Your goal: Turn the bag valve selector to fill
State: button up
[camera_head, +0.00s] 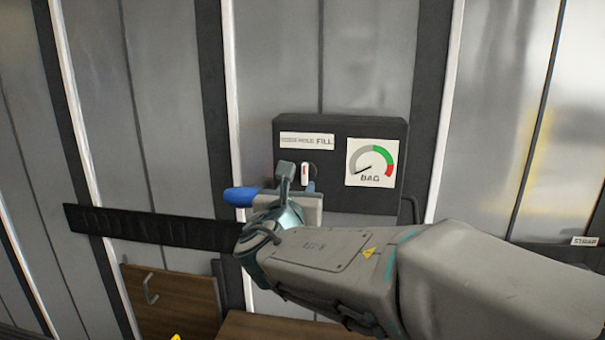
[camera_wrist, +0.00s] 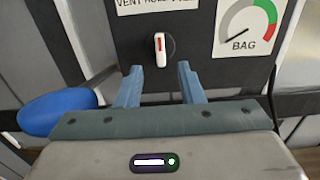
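The bag valve selector (camera_wrist: 161,48) is a white knob with a red mark on a dark round base. It points roughly straight up in the wrist view, and it also shows in the head view (camera_head: 305,173). Above it is a label (camera_wrist: 158,4), cut off in the wrist view; in the head view the label (camera_head: 307,141) reads FILL at its right end. The BAG gauge (camera_head: 372,163) has its needle at the low left end. My gripper (camera_wrist: 160,82) is open, its two fingers below the knob and apart from it, with nothing between them.
The dark control box (camera_head: 360,203) is mounted on a grey panelled wall. A blue rounded object (camera_wrist: 57,112) is left of my gripper. A black rail (camera_head: 150,226) runs along the wall. Wooden boxes (camera_head: 170,300) stand below. A STRAP label (camera_head: 585,241) is at the right.

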aim_at(304, 174)
jog(key=w, duration=0.2)
jog(key=w+d, duration=0.1)
jog(key=w, duration=0.1)
jog(key=w+p, duration=0.1)
jog(key=w, duration=0.2)
jog(key=shift+w+d, duration=0.1)
jog(key=shift+d, duration=0.15)
jog(key=shift+c, duration=0.3)
grip_shut()
